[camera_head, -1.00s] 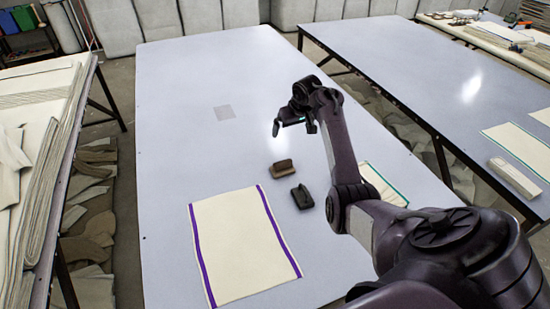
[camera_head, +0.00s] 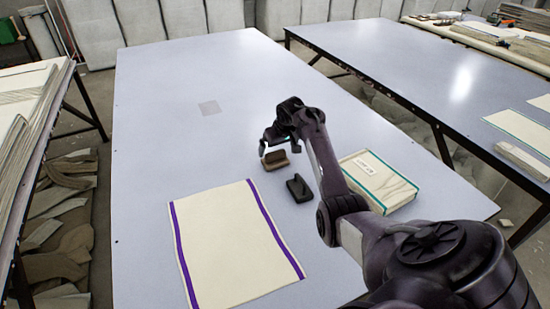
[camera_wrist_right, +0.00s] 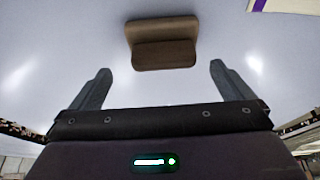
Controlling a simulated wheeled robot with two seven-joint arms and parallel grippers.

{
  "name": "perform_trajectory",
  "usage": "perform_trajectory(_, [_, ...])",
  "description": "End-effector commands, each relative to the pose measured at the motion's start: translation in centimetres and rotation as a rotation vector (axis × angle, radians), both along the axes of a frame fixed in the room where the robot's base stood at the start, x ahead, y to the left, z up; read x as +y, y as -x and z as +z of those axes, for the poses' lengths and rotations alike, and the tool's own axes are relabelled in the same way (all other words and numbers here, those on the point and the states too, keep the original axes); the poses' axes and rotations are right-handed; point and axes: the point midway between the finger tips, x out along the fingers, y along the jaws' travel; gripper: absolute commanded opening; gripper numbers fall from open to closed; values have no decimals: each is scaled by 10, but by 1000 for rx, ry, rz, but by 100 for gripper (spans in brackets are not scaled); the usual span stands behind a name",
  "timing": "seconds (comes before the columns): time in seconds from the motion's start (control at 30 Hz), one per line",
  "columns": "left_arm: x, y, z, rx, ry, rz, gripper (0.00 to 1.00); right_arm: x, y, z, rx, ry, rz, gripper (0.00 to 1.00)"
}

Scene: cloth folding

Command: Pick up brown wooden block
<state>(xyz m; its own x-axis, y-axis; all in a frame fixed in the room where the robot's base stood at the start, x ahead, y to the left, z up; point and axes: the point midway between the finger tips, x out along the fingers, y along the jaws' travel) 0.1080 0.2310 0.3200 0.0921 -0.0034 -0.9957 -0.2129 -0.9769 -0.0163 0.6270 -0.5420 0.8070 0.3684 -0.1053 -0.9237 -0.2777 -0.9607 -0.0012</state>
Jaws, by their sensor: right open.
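The brown wooden block (camera_head: 275,160) lies on the pale table, just beyond the top edge of the cream cloth with purple side stripes (camera_head: 235,243). My right gripper (camera_head: 272,145) is above the table close to the block, on its far side. In the right wrist view the block (camera_wrist_right: 162,45) lies ahead of the open fingers (camera_wrist_right: 158,75), roughly centred between them and apart from both. The gripper is empty. My left gripper is not in view.
A dark block (camera_head: 299,188) lies close to the brown one, nearer to me. A folded cream cloth with green edging (camera_head: 380,180) lies to the right, beside my right arm. A second table (camera_head: 440,80) stands to the right.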

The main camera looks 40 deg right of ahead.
Motion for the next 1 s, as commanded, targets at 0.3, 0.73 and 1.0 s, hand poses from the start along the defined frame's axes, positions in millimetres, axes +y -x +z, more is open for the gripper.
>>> perform_trajectory(0.3, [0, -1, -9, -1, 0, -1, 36, 0, -16, -42, 2, -1, 0, 100])
perform_trajectory(0.73, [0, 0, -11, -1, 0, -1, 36, -1, -20, -52, 1, 2, -1, 95])
perform_trajectory(1.0, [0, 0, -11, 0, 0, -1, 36, -1, -20, -52, 1, 1, 0, 59])
